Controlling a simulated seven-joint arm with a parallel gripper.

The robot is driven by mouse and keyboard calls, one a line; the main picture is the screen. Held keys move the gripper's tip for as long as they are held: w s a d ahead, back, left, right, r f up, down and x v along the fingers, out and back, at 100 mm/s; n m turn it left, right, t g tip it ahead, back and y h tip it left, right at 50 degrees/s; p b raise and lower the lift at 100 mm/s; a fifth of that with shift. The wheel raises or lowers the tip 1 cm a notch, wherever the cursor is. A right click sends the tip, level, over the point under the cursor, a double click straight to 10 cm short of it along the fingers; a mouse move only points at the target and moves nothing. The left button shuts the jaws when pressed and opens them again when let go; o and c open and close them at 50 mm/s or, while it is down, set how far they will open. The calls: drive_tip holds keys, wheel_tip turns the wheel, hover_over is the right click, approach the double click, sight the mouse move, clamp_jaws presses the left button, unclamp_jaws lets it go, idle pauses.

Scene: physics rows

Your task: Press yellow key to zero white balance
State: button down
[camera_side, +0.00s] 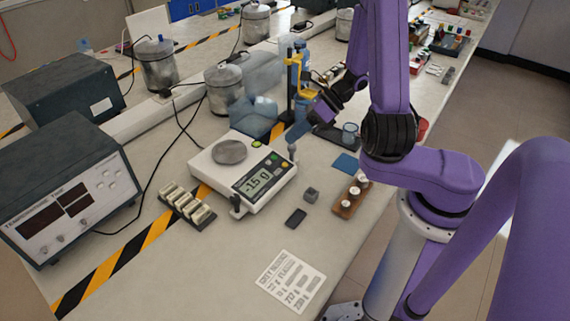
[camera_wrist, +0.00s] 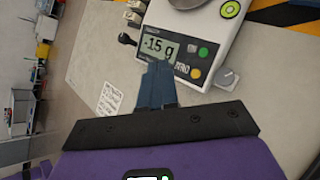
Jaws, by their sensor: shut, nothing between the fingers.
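The white balance (camera_side: 215,178) sits on the bench in the side view, with a round grey pan (camera_side: 230,151) on top. Its display (camera_side: 255,182) reads about -1.5 g, the decimal point being unclear. The yellow key (camera_side: 285,164) is on the front panel beside a green key (camera_side: 274,157). The yellow key also shows in the wrist view (camera_wrist: 203,52), right of the display. My gripper (camera_side: 297,132) is shut and empty, above and behind the key end of the balance. In the wrist view its blue-grey fingertips (camera_wrist: 158,66) appear below the display. They look apart from the yellow key.
Another round green spot (camera_side: 257,144) lies on the balance top. A grey block (camera_side: 311,194), a dark pad (camera_side: 296,218), a wooden block with white-topped items (camera_side: 349,200) and a printed card (camera_side: 290,281) lie in front. A yellow clamp stand (camera_side: 290,85) rises behind.

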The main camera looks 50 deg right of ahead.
drive_tip(key=shift+w+f, duration=0.2)
drive_tip(key=shift+f, duration=0.95)
drive_tip(key=shift+w+f, duration=0.25)
drive_tip(key=shift+f, duration=0.95)
drive_tip(key=shift+w+f, duration=0.2)
drive_tip(key=shift+f, duration=0.95)
drive_tip(key=shift+f, duration=0.1)
drive_tip(key=shift+w+f, duration=0.1)
drive_tip(key=shift+f, duration=0.2)
drive_tip(key=shift+f, duration=0.3)
drive_tip(key=shift+r, duration=0.75)
drive_tip(key=shift+s+r, duration=0.2)
drive_tip(key=shift+r, duration=0.6)
drive_tip(key=shift+s+r, duration=0.2)
drive_tip(key=shift+r, duration=0.65)
drive_tip(key=shift+s+r, duration=0.2)
drive_tip(key=shift+r, duration=0.6)
